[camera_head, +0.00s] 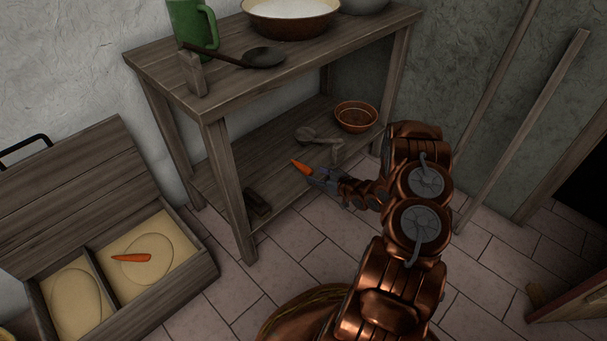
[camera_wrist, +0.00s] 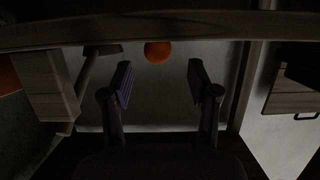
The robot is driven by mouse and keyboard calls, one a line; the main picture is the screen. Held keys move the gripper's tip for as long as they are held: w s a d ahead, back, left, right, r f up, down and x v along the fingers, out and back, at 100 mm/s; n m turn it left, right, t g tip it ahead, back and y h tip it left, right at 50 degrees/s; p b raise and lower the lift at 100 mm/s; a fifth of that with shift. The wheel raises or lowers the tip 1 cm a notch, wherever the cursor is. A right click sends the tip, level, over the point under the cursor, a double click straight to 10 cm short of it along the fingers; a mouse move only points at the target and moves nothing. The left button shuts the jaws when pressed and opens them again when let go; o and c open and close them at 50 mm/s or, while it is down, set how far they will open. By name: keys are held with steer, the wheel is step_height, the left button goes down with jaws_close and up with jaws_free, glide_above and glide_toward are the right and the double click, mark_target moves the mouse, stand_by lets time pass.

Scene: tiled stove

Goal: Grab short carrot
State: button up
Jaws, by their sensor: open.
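A short orange carrot (camera_head: 301,167) shows at the lower shelf, just at the tip of my gripper (camera_head: 316,177). In the wrist view the carrot (camera_wrist: 158,51) looks like a round orange end, ahead of the two fingertips and roughly centred between them. My gripper (camera_wrist: 160,80) is open and the space between its fingers is empty. Part of the carrot is hidden behind the gripper in the head view. Another, longer-looking carrot (camera_head: 131,257) lies in the right compartment of an open wooden box (camera_head: 178,282) on the floor.
The wooden table (camera_head: 290,66) has its top above the lower shelf (camera_head: 283,145), with a leg (camera_head: 230,190) left of my gripper.

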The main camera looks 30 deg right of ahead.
mark_target(307, 169)
steer(key=shift+b+x, duration=0.4)
steer(key=shift+x, duration=0.75)
steer(key=shift+r+b+x, duration=0.2)
steer(key=shift+b+x, duration=0.55)
steer(key=shift+x, duration=0.6)
steer(key=shift+r+b+x, duration=0.2)
steer(key=shift+b+x, duration=0.5)
steer(key=shift+x, duration=0.7)
steer(key=shift+w+d, duration=0.1)
steer(key=shift+w, duration=0.05)
steer(key=shift+c, duration=0.3)
jaws_close()
